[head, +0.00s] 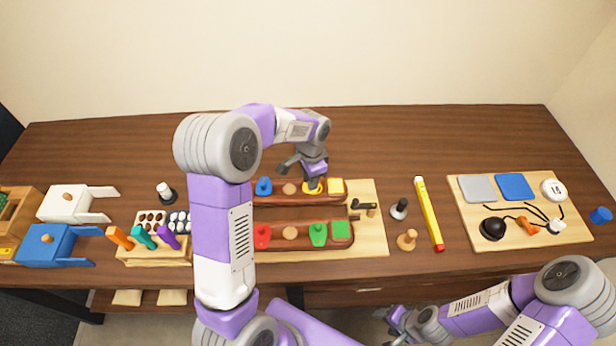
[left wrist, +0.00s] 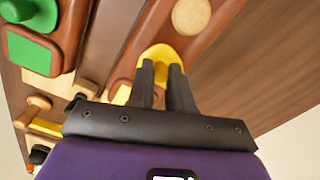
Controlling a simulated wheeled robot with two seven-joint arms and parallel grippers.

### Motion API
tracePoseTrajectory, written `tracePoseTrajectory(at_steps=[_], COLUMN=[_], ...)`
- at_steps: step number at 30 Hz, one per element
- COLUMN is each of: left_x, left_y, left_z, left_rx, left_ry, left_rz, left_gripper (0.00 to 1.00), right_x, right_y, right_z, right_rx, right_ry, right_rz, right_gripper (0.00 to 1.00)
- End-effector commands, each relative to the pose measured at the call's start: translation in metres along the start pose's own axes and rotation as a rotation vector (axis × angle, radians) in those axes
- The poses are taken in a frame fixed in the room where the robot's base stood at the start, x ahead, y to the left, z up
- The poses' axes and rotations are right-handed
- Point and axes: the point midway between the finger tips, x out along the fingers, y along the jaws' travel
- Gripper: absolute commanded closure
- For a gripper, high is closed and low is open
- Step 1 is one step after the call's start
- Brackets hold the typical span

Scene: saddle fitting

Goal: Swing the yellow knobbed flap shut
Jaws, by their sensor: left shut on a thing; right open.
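The yellow knobbed flap (head: 313,190) is in the back reddish-brown wooden rail (head: 278,200), next to a yellow square (head: 335,185) on its right. My left gripper (head: 312,181) reaches down over the flap and is shut on its knob. In the left wrist view the rounded yellow flap (left wrist: 160,52) shows past the two dark fingers (left wrist: 161,72), which hide the knob. Part of the yellow square (left wrist: 122,95) shows beside the fingers. I cannot tell how far the flap is swung. My right gripper (head: 393,325) is open and empty, in front of the table.
The back rail has a blue flap (head: 264,186). The front rail carries a red flap (head: 262,236), a green flap (head: 318,234) and a green square (head: 341,230). A dark handle (head: 362,205) stands at the right end.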

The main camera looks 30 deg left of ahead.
Motion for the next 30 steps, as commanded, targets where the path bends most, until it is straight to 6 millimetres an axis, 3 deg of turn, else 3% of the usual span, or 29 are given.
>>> tracePoseTrajectory(at_steps=[15,30], left_x=[0.000,0.000], left_y=[0.006,0.007], left_z=[-0.009,-0.011], left_rx=[-0.342,-0.410], left_ry=[-0.001,0.000], left_rz=[-0.001,0.000], left_gripper=[1.00,1.00], right_x=[-0.002,-0.003], right_y=[-0.001,-0.001], right_z=[0.000,0.000], right_rx=[0.000,0.000], right_ry=[0.000,0.000], right_rz=[0.000,0.000], right_gripper=[0.41,0.41])
